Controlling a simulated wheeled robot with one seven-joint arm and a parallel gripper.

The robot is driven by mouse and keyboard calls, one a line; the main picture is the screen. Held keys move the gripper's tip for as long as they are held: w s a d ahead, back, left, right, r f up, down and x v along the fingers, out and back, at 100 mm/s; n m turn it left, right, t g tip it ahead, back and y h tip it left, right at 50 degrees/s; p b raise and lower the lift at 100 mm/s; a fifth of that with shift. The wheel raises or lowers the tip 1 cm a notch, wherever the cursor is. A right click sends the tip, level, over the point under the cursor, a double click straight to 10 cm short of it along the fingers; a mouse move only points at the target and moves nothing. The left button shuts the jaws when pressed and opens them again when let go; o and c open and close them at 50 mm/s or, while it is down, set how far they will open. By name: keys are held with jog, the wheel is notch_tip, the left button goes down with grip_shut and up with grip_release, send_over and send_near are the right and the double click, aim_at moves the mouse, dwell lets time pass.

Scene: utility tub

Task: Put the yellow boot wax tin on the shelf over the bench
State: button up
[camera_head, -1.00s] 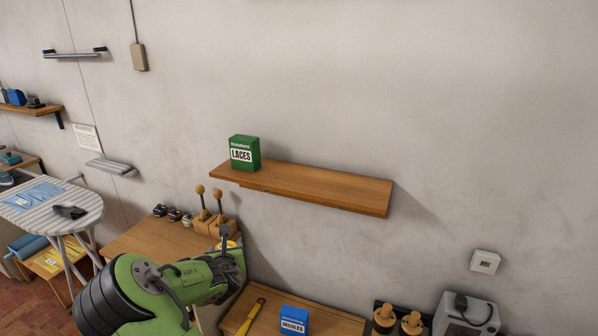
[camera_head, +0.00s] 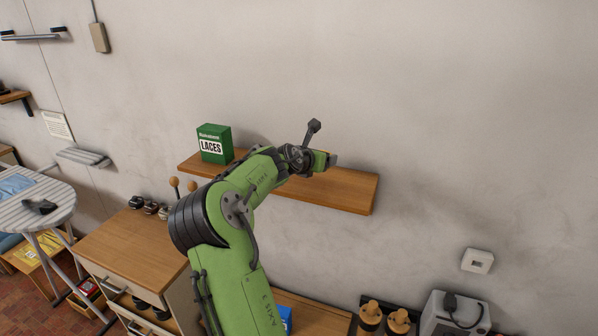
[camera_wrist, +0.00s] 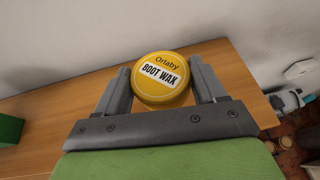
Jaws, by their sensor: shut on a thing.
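The yellow boot wax tin (camera_wrist: 162,80) is between the two fingers of my gripper (camera_wrist: 163,85) in the wrist view, its labelled lid facing the camera. The gripper is shut on it. The wrist view shows the shelf (camera_wrist: 50,108) beneath the tin and gripper. I cannot tell whether the tin touches the shelf.
A green laces box (camera_head: 214,144) stands on the shelf's left end, and its edge shows in the wrist view (camera_wrist: 10,130). The shelf's right end is clear. The wall (camera_head: 450,120) is close behind. A wooden bench (camera_head: 310,312) with a blue box (camera_head: 286,318) lies below.

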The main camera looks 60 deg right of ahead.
aim_at(318, 187)
notch_tip(318, 187, down, 6)
jog(key=shift+d+f, duration=0.1)
jog(key=shift+f, duration=0.25)
jog(key=shift+w+r, duration=0.1)
jog(key=o, duration=1.1)
